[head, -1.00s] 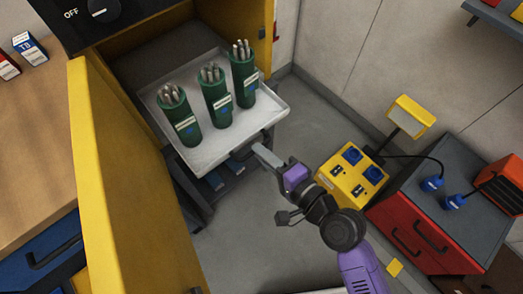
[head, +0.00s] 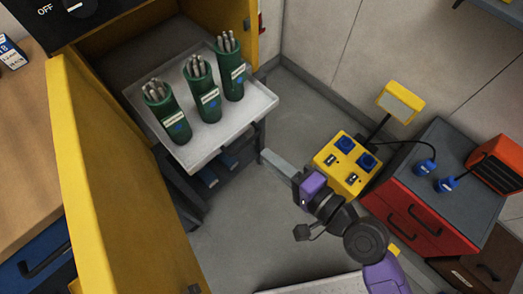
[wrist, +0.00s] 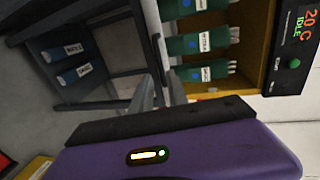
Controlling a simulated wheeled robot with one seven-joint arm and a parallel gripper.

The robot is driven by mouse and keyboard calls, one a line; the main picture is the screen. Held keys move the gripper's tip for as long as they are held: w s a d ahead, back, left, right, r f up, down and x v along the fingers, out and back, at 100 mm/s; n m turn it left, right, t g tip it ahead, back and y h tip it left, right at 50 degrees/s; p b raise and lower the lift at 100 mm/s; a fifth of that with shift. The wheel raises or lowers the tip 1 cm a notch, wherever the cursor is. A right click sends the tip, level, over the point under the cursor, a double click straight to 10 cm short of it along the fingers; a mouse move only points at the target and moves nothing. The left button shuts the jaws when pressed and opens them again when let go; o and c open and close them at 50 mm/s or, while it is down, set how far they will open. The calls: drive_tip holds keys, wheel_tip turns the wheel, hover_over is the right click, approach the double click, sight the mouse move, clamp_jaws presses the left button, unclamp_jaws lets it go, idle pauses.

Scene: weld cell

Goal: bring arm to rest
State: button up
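My gripper (head: 266,156) is at the lower middle of the head view, beside and below the right front corner of the tray (head: 200,157). In the wrist view my gripper (wrist: 162,84) shows two grey fingers with a narrow gap between them and nothing held. Three green canisters of rods stand in a row on the tray: a left one (head: 168,113), a middle one (head: 206,100) and a right one (head: 232,75). The tray juts out of the open yellow oven (head: 238,22).
The oven's yellow door (head: 100,170) stands open at left, beside a wooden bench (head: 28,140). A yellow socket box (head: 345,163) stands close right of my gripper. A red cabinet (head: 412,215) stands further right. Grey floor (head: 310,105) is clear behind my gripper.

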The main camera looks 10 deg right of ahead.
drive_tip(key=shift+v, duration=0.8)
drive_tip(key=s+d+r+n+t+h+p, duration=0.1)
drive_tip(key=s+d+r+n+t+h, duration=0.1)
drive_tip(key=d+n+h, duration=0.15)
drive_tip(key=s+d+r+n+t+h, duration=0.1)
drive_tip(key=s+d+r+n+h, duration=0.15)
drive_tip(key=d, duration=0.25)
drive_tip(key=s+d+r+n+h+p, duration=0.1)
drive_tip(key=s+r+n, duration=0.1)
drive_tip(key=s, duration=0.6)
drive_tip(key=s+d+r+n+g+h+p, duration=0.1)
drive_tip(key=s+d+r+n+p, duration=0.1)
drive_tip(key=s, duration=0.6)
drive_tip(key=shift+s+d+r+n+h, duration=0.2)
drive_tip(key=shift+r+n+h, duration=0.2)
drive_tip(key=shift+r+n, duration=0.15)
drive_tip(key=shift+f, duration=0.1)
